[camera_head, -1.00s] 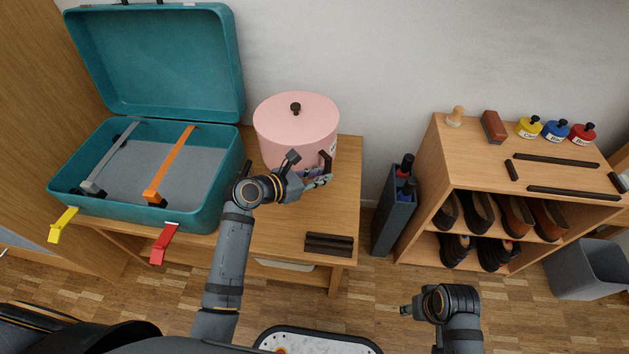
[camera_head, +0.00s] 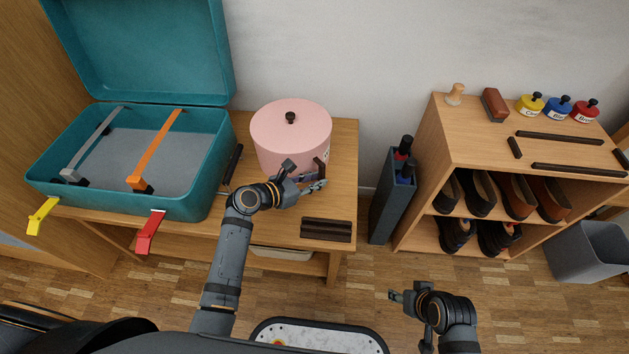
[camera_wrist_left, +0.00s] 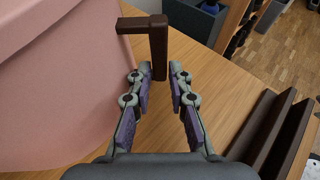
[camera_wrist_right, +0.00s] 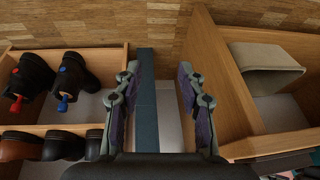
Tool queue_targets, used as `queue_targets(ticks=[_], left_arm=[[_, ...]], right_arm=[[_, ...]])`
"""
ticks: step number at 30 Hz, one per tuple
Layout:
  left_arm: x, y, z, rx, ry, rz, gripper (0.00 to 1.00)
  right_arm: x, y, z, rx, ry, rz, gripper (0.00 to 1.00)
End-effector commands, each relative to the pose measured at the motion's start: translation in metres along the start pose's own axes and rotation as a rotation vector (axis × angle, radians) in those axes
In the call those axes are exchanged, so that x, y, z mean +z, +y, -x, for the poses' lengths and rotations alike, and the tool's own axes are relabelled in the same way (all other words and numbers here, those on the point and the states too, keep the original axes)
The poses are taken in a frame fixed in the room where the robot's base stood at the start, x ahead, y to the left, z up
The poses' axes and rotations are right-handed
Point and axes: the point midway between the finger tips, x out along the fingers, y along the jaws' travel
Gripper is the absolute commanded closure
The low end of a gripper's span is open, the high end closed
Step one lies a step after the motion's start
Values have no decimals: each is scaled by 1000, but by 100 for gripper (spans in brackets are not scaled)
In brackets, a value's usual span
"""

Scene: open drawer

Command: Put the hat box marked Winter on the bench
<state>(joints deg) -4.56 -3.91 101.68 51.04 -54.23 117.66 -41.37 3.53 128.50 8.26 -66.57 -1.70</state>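The round pink hat box (camera_head: 291,135), with a dark lid knob, is over the low wooden table (camera_head: 270,210). Whether its base touches the wood is hidden. A small mark shows beside its dark handle (camera_head: 320,167), too small to read. My left gripper (camera_head: 313,186) is at that handle. In the left wrist view the box wall (camera_wrist_left: 60,80) fills the left, and the narrowed fingers of my left gripper (camera_wrist_left: 159,75) have the brown handle (camera_wrist_left: 160,45) between their tips. My right gripper (camera_head: 394,296) is open and empty, well away from the box, pointing toward the shoe shelf.
An open teal suitcase (camera_head: 190,200) with straps stands left of the box. Dark bars (camera_head: 326,229) lie at the table's front right. A narrow grey bin (camera_head: 390,205), a shoe shelf (camera_head: 470,140) with polish tins on top and a grey basket (camera_head: 590,250) stand to the right.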

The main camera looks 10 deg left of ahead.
Motion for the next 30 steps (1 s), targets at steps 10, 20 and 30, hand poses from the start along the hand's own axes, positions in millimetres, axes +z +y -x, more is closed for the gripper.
queue_targets(ticks=[10, 20, 30], left_arm=[[1, 0, 0, 1, -1, -1, 63], [3, 1, 54, 2, 5, -5, 63], [1, 0, 115, 0, 1, -3, 63]], right_arm=[[0, 0, 0, 0, -1, 0, 60], [-6, 5, 25, 27, -90, 9, 60], [-6, 12, 48, 62, -198, 10, 60]])
